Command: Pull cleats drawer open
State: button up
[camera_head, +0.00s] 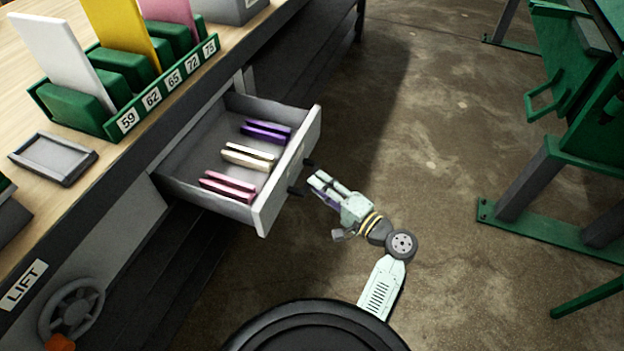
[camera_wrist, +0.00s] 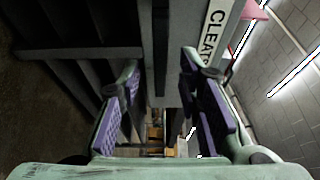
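The cleats drawer (camera_head: 285,180) stands pulled out from under the bench in the head view, its inside visible. It holds a purple cleat (camera_head: 266,132), a cream cleat (camera_head: 248,154) and a pink cleat (camera_head: 228,187). Dark handle parts (camera_head: 297,191) stick out from its front. My gripper (camera_head: 320,183) is just in front of the handle, pointing at the drawer front. In the wrist view, my gripper's purple-padded fingers (camera_wrist: 165,115) are wide apart with nothing seen held between them. The CLEATS label (camera_wrist: 212,35) shows above them. Whether a finger touches the handle is unclear.
The bench top (camera_head: 60,215) carries a green rack (camera_head: 125,120) with numbered slots and coloured sheets, and a small grey tray (camera_head: 52,158). A handwheel (camera_head: 72,310) is at lower left. Green machine stands (camera_head: 550,225) are at right. The concrete floor (camera_head: 430,130) between is clear.

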jog(key=v, duration=0.8)
jog(key=shift+s, duration=0.15)
